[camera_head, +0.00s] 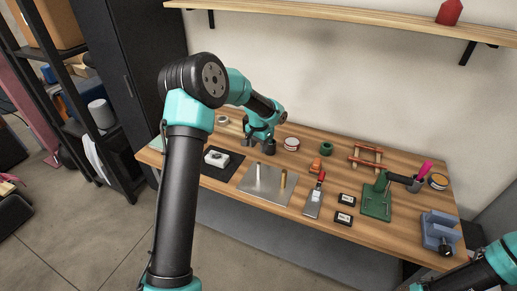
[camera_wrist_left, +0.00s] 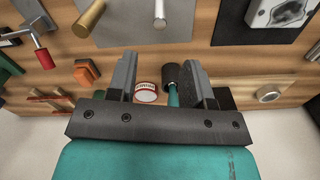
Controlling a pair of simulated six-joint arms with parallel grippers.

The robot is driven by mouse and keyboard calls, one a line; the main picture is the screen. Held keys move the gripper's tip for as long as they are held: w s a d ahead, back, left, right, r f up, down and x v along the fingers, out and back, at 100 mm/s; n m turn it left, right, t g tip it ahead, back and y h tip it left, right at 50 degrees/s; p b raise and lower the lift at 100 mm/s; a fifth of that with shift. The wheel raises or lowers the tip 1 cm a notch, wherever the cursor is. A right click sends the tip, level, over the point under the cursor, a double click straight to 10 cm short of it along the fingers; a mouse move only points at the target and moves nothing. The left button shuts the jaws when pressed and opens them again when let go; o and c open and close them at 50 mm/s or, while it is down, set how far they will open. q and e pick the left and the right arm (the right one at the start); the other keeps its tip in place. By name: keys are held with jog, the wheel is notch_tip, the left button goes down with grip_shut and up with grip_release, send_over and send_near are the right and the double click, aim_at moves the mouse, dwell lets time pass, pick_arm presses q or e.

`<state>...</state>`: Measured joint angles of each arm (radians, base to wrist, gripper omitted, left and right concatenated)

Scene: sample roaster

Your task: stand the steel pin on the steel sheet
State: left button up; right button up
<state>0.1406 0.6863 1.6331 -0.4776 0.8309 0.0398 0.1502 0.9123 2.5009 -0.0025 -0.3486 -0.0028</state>
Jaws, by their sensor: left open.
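The steel sheet (camera_head: 267,189) lies flat on the wooden bench; its bare surface also shows at the top of the left wrist view (camera_wrist_left: 128,28). The steel pin (camera_head: 258,172) appears to stand upright on it, left of a brass pin (camera_head: 283,181). In the left wrist view the steel pin (camera_wrist_left: 160,12) and brass pin (camera_wrist_left: 92,17) are cut by the top edge. My left gripper (camera_head: 260,138) is open, with nothing gripped, behind the sheet and apart from the steel pin.
A dark cylinder (camera_wrist_left: 172,76) and a red-and-white tin (camera_wrist_left: 146,90) show beyond my left fingers. A black mat (camera_head: 228,170) lies left of the sheet.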

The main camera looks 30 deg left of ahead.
dwell(0.5)
pick_arm(q)
jog(key=s+d+f+h, duration=0.1)
jog(key=s+d+f, duration=0.3)
jog(key=f, duration=0.1)
jog(key=s+d+f+h, duration=0.1)
jog(key=s+d+f, duration=0.3)
jog(key=f, duration=0.1)
jog(key=s+d+f+h, duration=0.1)
jog(key=s+d+f, duration=0.3)
jog(key=s+f, duration=0.1)
jog(key=shift+d+f+n, duration=0.2)
jog(key=shift+f+n, duration=0.2)
jog(key=shift+f, duration=0.2)
jog(key=s+d+f+n, duration=0.1)
jog(key=s+d+f, duration=0.1)
jog(key=s, duration=0.6)
jog(key=s+d+f+n, duration=0.1)
jog(key=s+d+f, duration=0.2)
jog(key=s, duration=0.6)
jog(key=shift+d+n+t+h, duration=0.15)
jog(key=shift+n+t+h, duration=0.15)
jog(key=shift+t+h, duration=0.1)
